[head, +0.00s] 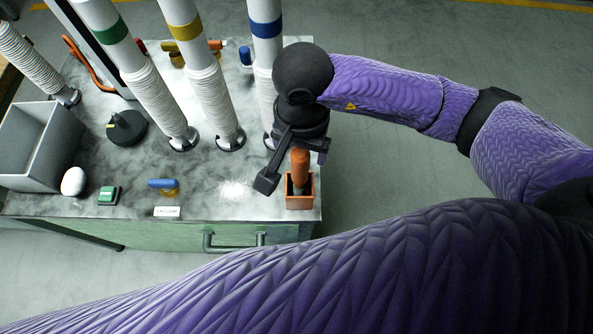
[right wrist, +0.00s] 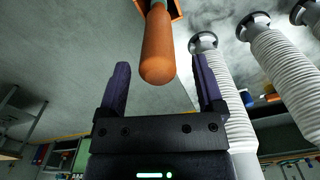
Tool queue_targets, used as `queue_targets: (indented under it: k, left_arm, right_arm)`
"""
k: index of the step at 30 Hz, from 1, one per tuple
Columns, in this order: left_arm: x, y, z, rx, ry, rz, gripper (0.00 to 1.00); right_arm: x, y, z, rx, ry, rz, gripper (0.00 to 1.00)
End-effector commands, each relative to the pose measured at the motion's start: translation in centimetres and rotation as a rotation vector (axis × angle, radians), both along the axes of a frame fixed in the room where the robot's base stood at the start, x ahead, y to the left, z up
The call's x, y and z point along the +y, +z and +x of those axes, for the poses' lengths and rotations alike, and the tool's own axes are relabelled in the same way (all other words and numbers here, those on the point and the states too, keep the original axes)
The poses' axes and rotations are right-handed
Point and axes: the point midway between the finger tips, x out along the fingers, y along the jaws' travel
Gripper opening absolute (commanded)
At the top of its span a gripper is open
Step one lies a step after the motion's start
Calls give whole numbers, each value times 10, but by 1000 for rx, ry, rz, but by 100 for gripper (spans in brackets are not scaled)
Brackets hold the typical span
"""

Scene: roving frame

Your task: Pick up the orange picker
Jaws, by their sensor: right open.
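The orange picker (head: 300,168) stands with its rounded handle up in a small open orange box (head: 300,201) at the front right corner of the table. My right gripper (head: 294,170) is open over it, one finger on each side of the handle in the head view. In the right wrist view the handle (right wrist: 157,48) shows between the spread fingers (right wrist: 160,72), with a gap on both sides. The picker's lower part is hidden in the box. My left gripper is not in view.
White ribbed hoses with green, yellow and blue bands (head: 212,105) stand close behind and left of my right gripper. A white powder patch (head: 235,190), a blue-handled tool (head: 163,184), a green block (head: 108,195), a white egg-shaped thing (head: 74,181) and a grey bin (head: 35,150) lie leftward.

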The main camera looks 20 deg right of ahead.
Motion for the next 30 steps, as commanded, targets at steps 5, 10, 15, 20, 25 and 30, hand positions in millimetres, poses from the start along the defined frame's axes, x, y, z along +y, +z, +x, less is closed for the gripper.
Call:
queue_targets:
  k: [5,10,15,20,25,30]
  left_arm:
    - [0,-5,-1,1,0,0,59]
    - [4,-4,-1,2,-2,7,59]
    - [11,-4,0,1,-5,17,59]
    - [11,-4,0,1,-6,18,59]
    - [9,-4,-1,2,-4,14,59]
    - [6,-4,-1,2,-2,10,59]
  right_arm:
    - [0,-30,-2,3,-1,1,86]
    - [0,-31,-2,0,0,1,86]
    - [0,-31,-2,0,-1,1,63]
    - [0,-31,-2,0,-1,1,29]
    - [0,-31,-2,0,-1,1,0]
    - [0,-31,-2,0,-1,2,0]
